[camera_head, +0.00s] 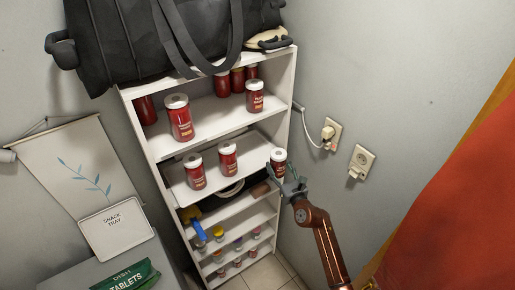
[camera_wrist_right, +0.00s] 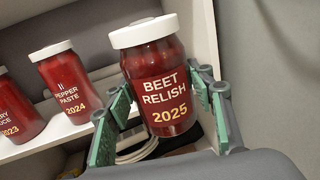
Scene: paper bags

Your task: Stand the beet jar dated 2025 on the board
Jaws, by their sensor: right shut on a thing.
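The beet jar (camera_wrist_right: 160,85) is red with a white lid; its label reads BEET RELISH 2025. It is upright between the green finger pads of my right gripper (camera_wrist_right: 166,112), which is shut on it. In the head view the jar (camera_head: 279,156) is at the right end of the white middle shelf, held by my right gripper (camera_head: 285,180). A white board (camera_head: 212,178) at that level carries a pepper paste jar dated 2024 (camera_wrist_right: 68,85) and a jar dated 2023 (camera_wrist_right: 12,110). I cannot tell whether the beet jar's base touches anything. My left gripper is not in view.
More red jars (camera_head: 180,118) stand on the shelf above. A black bag (camera_head: 160,40) lies on top. Small jars (camera_head: 219,233) fill lower shelves. A snack tray sign (camera_head: 115,226) is at left. Wall sockets (camera_head: 331,134) and an orange-red surface (camera_head: 460,190) are to the right.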

